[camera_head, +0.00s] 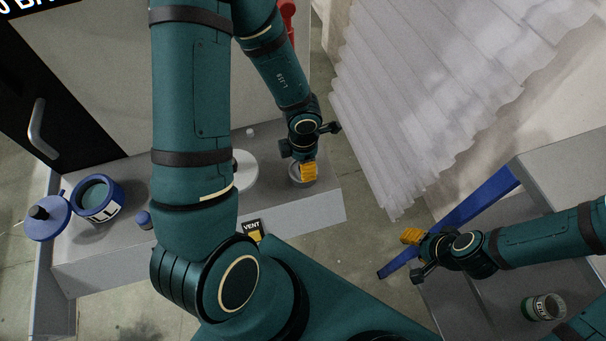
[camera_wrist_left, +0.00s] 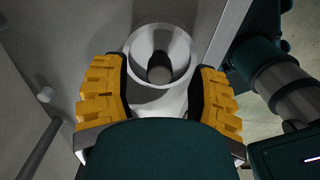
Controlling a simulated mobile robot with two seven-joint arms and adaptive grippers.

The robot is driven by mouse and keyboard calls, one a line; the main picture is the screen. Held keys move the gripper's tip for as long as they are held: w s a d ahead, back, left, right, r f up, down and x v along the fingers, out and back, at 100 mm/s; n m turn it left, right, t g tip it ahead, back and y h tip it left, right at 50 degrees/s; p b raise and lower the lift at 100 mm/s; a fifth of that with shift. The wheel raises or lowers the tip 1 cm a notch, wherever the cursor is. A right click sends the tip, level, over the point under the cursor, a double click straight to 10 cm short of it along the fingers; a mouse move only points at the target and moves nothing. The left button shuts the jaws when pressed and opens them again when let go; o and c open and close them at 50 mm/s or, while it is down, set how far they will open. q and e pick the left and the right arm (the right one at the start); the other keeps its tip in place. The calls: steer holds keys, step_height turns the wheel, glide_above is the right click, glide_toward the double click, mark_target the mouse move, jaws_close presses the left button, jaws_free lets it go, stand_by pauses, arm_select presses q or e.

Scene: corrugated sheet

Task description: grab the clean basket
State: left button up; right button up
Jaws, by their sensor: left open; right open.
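A pale grey, round, hollow piece with a flared rim, which looks like the basket (camera_wrist_left: 141,48), sits between the fingers of my left gripper (camera_wrist_left: 160,78) in the left wrist view. Its middle is dark. The fingers are open on both sides of it; I cannot tell if they touch it. In the head view the same round rim (camera_head: 293,176) shows on the grey counter, partly hidden by the yellow fingers of my left gripper (camera_head: 309,172). My right gripper (camera_head: 411,237) is open and empty at the right, away from the basket.
A blue bar (camera_head: 470,207) and a can (camera_head: 543,307) are at right.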

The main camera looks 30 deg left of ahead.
arm_select(q)
steer(key=shift+f, duration=0.65)
jaws_close()
steer(key=shift+r, duration=0.15)
